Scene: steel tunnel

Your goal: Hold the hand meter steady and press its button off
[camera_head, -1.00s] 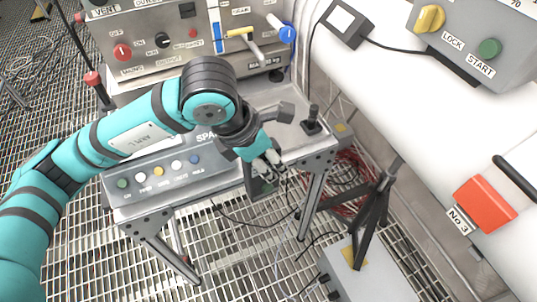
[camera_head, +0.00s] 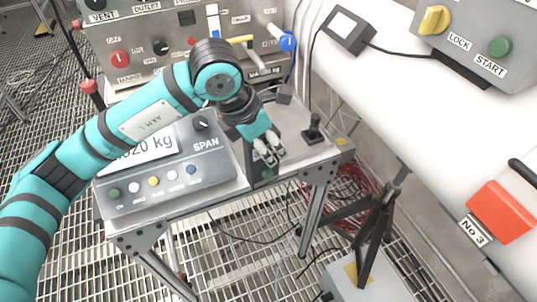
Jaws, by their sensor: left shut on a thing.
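My left gripper (camera_head: 269,151) is over the front edge of the steel bench, fingers pointing down, shut on a small dark box (camera_head: 259,174). The box has a green spot on its front and appears to be the hand meter. The fingers and hand cover its upper part, and I cannot make out its display or a button for certain. My right gripper is not in view.
A grey weighing indicator (camera_head: 212,160) with a kg display, a SPAN knob and coloured buttons stands left of the gripper. A black joystick (camera_head: 313,130) stands on the bench (camera_head: 300,150) to the right. Behind is a control panel (camera_head: 150,50). A tripod (camera_head: 378,222) stands at right.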

